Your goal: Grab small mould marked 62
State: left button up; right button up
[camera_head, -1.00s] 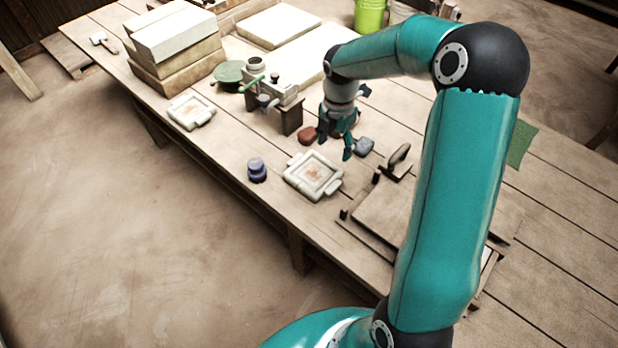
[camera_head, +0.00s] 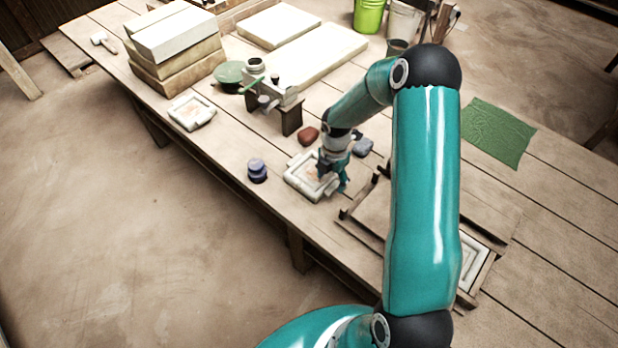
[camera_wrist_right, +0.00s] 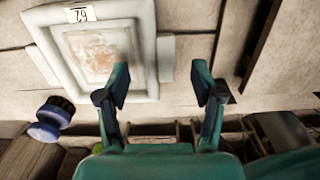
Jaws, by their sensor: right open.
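The small mould marked 62 (camera_head: 301,180) is a pale square frame with side handles, lying flat on the table in the head view. It also shows in the right wrist view (camera_wrist_right: 146,50), with its number label (camera_wrist_right: 82,14) upside down and a brownish patch inside. My right gripper (camera_head: 331,180) is over the mould's right side in the head view. My left gripper is not in view.
A second pale mould (camera_head: 192,112) lies farther left. Blue-and-black stacked pots (camera_head: 257,171) stand left of the near mould. A reddish lump (camera_head: 308,136) and a blue-grey lump (camera_head: 363,146) lie behind it. A wooden press (camera_head: 368,212) is to the right.

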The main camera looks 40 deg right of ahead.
notch_tip(320, 180, down, 2)
grip_shut()
dwell(0.5)
